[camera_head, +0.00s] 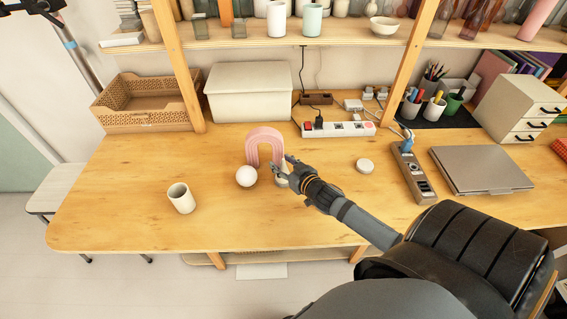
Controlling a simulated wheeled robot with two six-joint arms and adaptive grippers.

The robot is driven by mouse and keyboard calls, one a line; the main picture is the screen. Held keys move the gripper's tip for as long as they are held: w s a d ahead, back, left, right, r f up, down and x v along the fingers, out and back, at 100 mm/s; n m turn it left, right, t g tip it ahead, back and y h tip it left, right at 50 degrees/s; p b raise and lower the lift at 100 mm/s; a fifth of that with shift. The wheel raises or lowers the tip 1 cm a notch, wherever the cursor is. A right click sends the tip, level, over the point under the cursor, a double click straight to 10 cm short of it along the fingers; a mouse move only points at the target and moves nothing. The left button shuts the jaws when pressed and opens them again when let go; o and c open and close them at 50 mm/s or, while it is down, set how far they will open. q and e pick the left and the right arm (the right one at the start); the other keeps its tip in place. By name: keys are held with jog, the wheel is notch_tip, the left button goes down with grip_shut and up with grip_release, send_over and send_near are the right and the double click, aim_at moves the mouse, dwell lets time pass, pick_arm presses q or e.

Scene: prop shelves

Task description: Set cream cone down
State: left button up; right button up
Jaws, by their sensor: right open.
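A small cream cone (284,164) stands on the table, just right of a pink arch (264,134). My right gripper (280,173) reaches in from the lower right, and its open fingers are around or right beside the cone. The fingers hide part of the cone, so contact cannot be made out. A pale piece (283,182) shows under the fingertips; whether it is separate from the cone is unclear. My left gripper is not in view.
A white ball (246,176) sits close left of the gripper. A cream cup (181,198) stands farther left, and a round cream disc (364,165) lies to the right. A power strip (338,129) and a white box (249,91) are behind. The table front is clear.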

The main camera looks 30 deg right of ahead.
jog(key=shift+s+r+p, duration=0.25)
jog(key=shift+s+p, duration=0.05)
jog(key=shift+s, duration=0.15)
jog(key=p+v, duration=0.4)
jog(key=v, duration=0.7)
